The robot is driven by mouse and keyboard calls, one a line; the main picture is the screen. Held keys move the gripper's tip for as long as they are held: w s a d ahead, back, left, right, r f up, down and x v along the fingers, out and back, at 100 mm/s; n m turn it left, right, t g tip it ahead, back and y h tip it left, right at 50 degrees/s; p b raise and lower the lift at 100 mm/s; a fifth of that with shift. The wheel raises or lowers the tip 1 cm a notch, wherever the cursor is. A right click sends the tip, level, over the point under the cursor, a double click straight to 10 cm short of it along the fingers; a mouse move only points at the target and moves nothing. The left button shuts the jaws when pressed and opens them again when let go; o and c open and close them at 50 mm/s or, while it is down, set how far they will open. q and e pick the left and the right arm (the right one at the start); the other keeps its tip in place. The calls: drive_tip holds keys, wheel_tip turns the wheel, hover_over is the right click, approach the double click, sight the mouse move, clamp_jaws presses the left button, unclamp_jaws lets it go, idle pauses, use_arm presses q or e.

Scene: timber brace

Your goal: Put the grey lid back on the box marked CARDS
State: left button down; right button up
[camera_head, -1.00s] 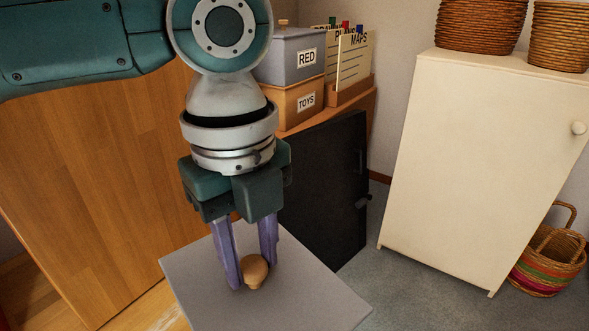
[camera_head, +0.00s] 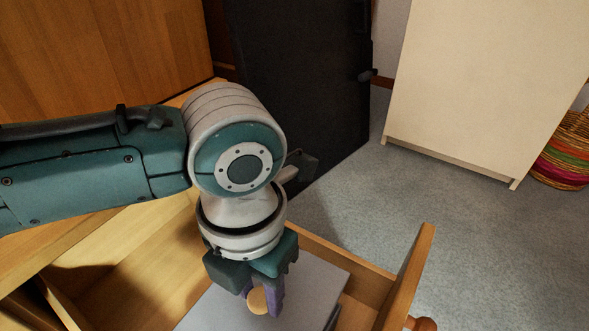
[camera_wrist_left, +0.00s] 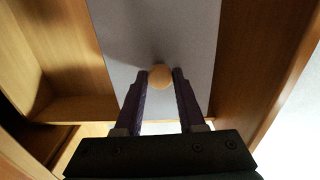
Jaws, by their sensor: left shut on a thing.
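The grey lid (camera_head: 318,283) is a flat panel with a round wooden knob (camera_head: 256,301). My left gripper (camera_head: 263,302) points down with its purple fingers shut on the knob. In the left wrist view the knob (camera_wrist_left: 160,76) sits between the fingertips, with the grey lid (camera_wrist_left: 150,32) beyond. The lid is over or inside an open wooden drawer (camera_head: 345,253); I cannot tell whether it rests on anything. A grey edge shows under its right side. No CARDS marking is visible. My right gripper is not in view.
The drawer's front panel (camera_head: 408,277) stands close to the lid's right, with a round knob (camera_head: 421,324) outside. A black door or panel (camera_head: 295,85) stands behind my arm. A cream cabinet (camera_head: 475,85) and woven basket (camera_head: 565,155) are farther right. Carpet between is clear.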

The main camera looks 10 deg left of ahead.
sight(265, 316)
use_arm(q)
drive_tip(key=shift+s+f, duration=0.1)
drive_tip(key=shift+f, duration=0.6)
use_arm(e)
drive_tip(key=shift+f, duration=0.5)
use_arm(q)
drive_tip(key=shift+r, duration=0.1)
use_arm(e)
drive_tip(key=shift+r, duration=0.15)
use_arm(q)
wheel_tip(265, 316, down, 6)
drive_tip(key=b, duration=0.4)
drive_tip(key=shift+r, duration=0.15)
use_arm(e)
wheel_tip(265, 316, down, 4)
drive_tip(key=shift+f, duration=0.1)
use_arm(q)
drive_tip(key=shift+p, duration=0.45)
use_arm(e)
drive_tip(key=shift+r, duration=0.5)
use_arm(q)
drive_tip(key=shift+f+b, duration=0.45)
drive_tip(key=shift+f, duration=0.1)
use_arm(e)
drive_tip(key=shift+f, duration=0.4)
